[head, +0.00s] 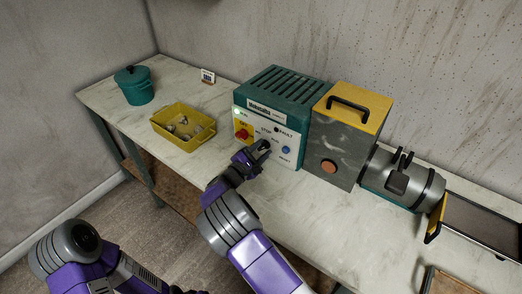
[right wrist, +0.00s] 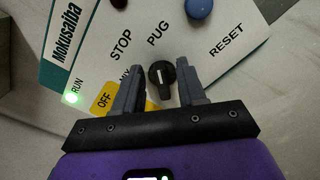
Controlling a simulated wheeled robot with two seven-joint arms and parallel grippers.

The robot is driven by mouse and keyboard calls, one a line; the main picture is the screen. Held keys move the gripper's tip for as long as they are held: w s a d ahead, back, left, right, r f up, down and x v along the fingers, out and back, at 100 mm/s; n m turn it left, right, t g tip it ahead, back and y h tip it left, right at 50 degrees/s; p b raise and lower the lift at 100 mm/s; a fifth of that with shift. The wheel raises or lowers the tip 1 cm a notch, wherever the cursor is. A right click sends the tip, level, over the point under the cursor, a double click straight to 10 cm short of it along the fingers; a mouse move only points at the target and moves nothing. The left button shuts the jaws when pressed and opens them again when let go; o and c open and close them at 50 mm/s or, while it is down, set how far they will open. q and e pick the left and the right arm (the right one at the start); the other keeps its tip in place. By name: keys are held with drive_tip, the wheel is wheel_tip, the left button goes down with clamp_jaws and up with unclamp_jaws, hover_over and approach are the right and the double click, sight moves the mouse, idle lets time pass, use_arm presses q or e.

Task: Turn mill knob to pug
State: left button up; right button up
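The mill's control box (head: 285,100) is teal with a white panel. The black mill knob (right wrist: 161,74) has a white pointer mark and shows below the word PUG in the right wrist view; the mark runs roughly up and down in that picture. My right gripper (right wrist: 158,88) is open, with one finger on each side of the knob and a gap on both sides. In the head view the right gripper (head: 262,147) is at the panel and hides the knob. My left gripper is out of view.
A red button (head: 243,134) and a blue button (head: 285,150) sit on the panel near the gripper. A green lamp (right wrist: 74,99) glows by RUN. A yellow tray (head: 205,134) and teal pot (head: 135,88) stand left. The grey mill housing (head: 335,145) and metal barrel (head: 400,180) stand right.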

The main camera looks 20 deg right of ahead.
drive_tip(key=p+v, duration=0.1)
drive_tip(key=v, duration=0.6)
drive_tip(key=shift+s+a, duration=0.2)
drive_tip(key=shift+a, duration=0.05)
idle(0.4)
